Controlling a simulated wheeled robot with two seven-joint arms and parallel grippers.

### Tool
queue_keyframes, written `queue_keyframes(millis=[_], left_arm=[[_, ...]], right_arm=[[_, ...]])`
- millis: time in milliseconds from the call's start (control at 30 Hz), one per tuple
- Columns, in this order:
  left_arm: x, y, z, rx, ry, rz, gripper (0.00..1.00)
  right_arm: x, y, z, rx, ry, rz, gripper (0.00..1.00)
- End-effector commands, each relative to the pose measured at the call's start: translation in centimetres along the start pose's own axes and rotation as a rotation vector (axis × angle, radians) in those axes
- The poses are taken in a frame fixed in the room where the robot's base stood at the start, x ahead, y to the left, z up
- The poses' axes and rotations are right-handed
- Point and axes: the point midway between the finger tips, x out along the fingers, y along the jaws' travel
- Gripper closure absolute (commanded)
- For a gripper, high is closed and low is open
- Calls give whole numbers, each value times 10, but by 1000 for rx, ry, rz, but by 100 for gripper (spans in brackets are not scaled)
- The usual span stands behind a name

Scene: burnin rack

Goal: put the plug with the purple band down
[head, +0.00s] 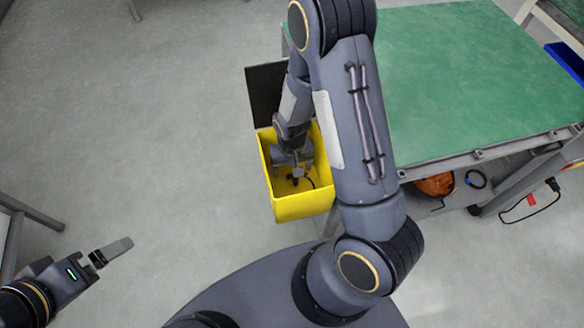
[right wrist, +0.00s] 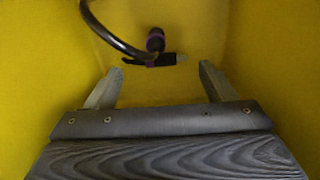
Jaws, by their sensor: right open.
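The plug with the purple band (right wrist: 156,40) is in the right wrist view, dark, with a black cable (right wrist: 115,42) curving away from it to the upper left. It is inside the yellow bin (head: 303,207), beyond my right fingertips and apart from them. A flat black piece lies against the plug; I cannot tell what it is. My right gripper (right wrist: 155,78) is inside the bin with its fingers apart and nothing between them. In the head view my right arm partly hides the bin. My left gripper (head: 115,250) is at the lower left, far from the bin; its finger gap does not show.
The bin's yellow walls stand close around my right gripper. A dark panel (head: 264,92) rises behind the bin. A green-topped table (head: 470,70) stands to the right, with an orange item (head: 435,185) and cables below. The floor at left is clear.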

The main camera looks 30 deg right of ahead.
Motion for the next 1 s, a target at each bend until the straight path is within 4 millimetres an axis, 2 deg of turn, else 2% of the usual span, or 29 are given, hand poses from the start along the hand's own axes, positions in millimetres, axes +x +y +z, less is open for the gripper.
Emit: queue_keyframes(millis=[33,300,433,667,767,867,1000], left_arm=[[-2,1,-1,0,0,0,0],[-10,4,-5,0,0,0,0],[-12,6,-6,0,0,0,0],[-14,6,-7,0,0,0,0],[-14,6,-7,0,0,0,0],[-14,6,-7,0,0,0,0],[-13,6,-7,0,0,0,0]], right_arm=[[-12,-1,-1,-1,6,-3,23],[-72,-1,-1,-1,6,-4,23],[-92,-1,-1,0,4,-3,23],[-114,0,2,5,5,-18,23],[-133,0,9,18,17,-80,23],[-166,1,23,28,47,-179,23],[-217,6,54,18,123,-315,23]])
